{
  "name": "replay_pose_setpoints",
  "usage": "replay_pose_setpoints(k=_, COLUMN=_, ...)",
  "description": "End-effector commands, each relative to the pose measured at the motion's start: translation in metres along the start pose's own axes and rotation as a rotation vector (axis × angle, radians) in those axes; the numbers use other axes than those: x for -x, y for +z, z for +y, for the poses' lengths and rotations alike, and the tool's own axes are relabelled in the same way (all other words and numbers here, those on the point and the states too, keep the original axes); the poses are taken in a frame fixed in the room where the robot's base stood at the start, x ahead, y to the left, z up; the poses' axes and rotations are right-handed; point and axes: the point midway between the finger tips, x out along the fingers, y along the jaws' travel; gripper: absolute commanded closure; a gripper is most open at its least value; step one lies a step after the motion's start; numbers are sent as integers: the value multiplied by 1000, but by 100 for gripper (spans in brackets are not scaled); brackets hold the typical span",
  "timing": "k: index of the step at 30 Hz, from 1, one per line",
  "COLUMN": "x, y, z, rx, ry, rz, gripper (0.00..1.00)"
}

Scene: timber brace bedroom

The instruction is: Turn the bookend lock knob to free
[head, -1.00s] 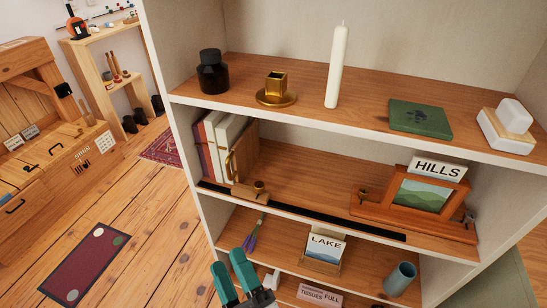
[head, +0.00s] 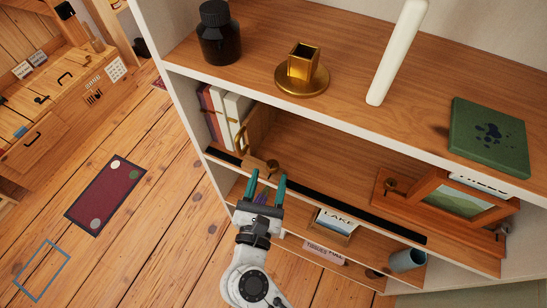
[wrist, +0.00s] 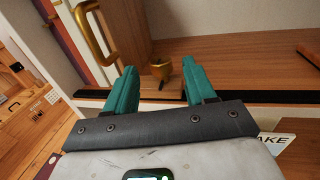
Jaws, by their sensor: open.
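The small brass lock knob (head: 272,165) stands on a wooden foot at the front of the middle shelf, by the black strip. The wooden bookend (head: 259,128) with its brass handle (wrist: 95,35) stands upright behind it, to the left, beside the books. My gripper (head: 267,179) is open and empty, its teal fingers pointing toward the shelf. In the wrist view the knob (wrist: 160,68) shows between the two fingertips and beyond them, seemingly apart from both. I cannot tell which way the knob is set.
The upper shelf (head: 335,98) overhangs the bookend. Books (head: 222,110) stand at the left wall. A framed picture (head: 455,203) with another small knob (head: 390,185) is at the right. The black strip (head: 350,208) runs along the shelf front. The shelf between is clear.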

Motion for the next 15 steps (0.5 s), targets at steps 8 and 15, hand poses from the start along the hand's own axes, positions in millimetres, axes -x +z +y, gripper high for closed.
replay_pose_setpoints(k=8, x=-42, y=0, z=0, rx=1, ry=0, rz=0, gripper=45)
replay_pose_setpoints(k=15, x=-53, y=0, z=0, rx=1, ry=1, rz=0, gripper=45)
